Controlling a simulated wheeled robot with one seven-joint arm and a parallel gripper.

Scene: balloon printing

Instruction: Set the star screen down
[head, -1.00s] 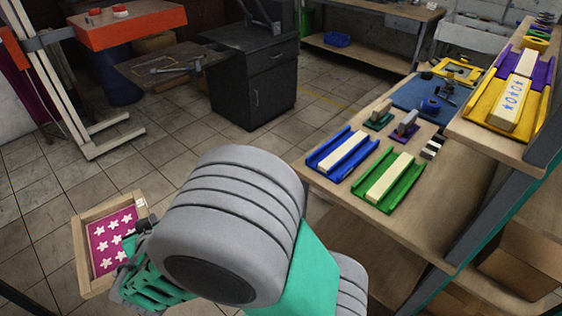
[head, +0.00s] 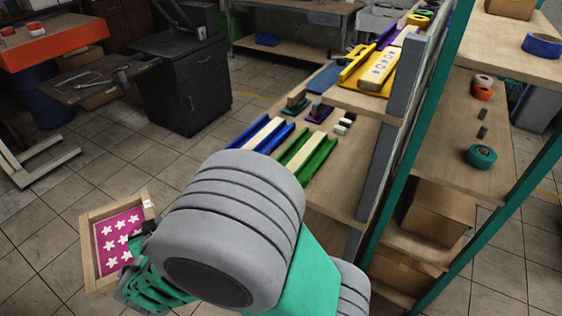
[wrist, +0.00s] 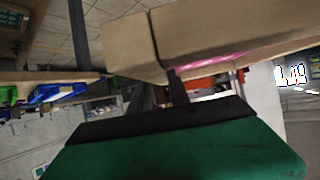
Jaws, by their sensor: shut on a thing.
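The star screen (head: 97,268) is a wooden frame around magenta mesh with several white stars. In the head view it is at the lower left, held up above the tiled floor. My gripper (head: 146,238) is shut on its right side and partly hidden by my arm. In the wrist view, the screen's pale wooden frame (wrist: 215,40) fills the top, with a strip of magenta below its edge. My gripper's dark fingers (wrist: 160,95) meet the frame there.
A wooden bench (head: 338,190) holds a blue tray (head: 262,134), a green tray (head: 308,158) and small stamps. A teal-posted shelf (head: 445,140) with tape rolls and boxes stands at the right. A black cabinet (head: 200,85) and an orange-topped table (head: 70,42) are behind.

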